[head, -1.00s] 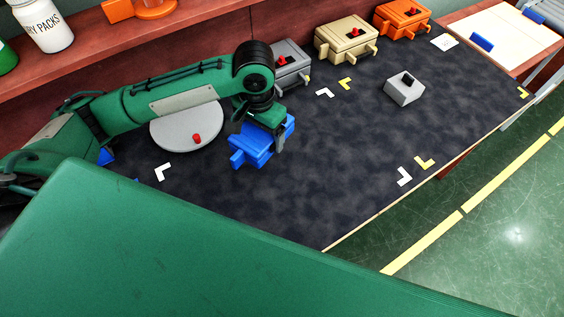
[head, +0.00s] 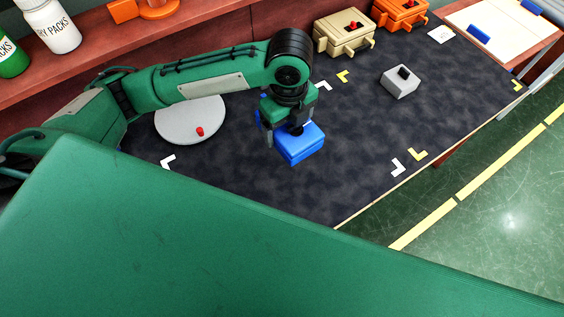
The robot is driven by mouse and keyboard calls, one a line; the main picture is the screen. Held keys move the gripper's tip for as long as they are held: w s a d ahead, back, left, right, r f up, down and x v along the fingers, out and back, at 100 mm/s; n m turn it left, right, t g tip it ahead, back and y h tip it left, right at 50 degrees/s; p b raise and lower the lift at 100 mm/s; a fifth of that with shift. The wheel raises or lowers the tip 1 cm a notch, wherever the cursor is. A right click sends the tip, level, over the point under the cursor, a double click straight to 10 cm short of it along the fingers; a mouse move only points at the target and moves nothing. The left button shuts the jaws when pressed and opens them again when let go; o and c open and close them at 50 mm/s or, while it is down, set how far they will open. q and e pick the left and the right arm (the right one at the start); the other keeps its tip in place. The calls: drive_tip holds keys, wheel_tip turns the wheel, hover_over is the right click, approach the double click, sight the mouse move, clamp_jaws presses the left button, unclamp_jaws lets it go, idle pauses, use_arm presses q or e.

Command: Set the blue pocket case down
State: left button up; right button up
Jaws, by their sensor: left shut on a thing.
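The blue pocket case (head: 300,146) is a blue box below my left wrist, in the middle of the dark surface (head: 235,185). My left gripper (head: 293,127) points down and is shut on the case's top part. The gripper and wrist hide part of the case's top and far side. I cannot tell whether the underside touches the surface or hangs just above it. My right gripper is not in view.
A round grey disc (head: 188,125) with a red knob lies left of the case. Tan (head: 340,42) and orange (head: 398,14) cases stand at the back. White and yellow corner marks lie on open surface.

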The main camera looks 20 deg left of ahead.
sight(287, 173)
use_arm(q)
drive_tip(key=shift+m, duration=0.3)
drive_tip(key=shift+s+d+f, duration=0.1)
drive_tip(key=shift+f, duration=0.25)
wheel_tip(287, 173, down, 19)
drive_tip(key=shift+f+p, duration=0.1)
drive_tip(key=shift+p, duration=0.4)
drive_tip(key=shift+f, duration=0.1)
drive_tip(key=o, duration=1)
wheel_tip(287, 173, up, 12)
drive_tip(key=b, duration=0.1)
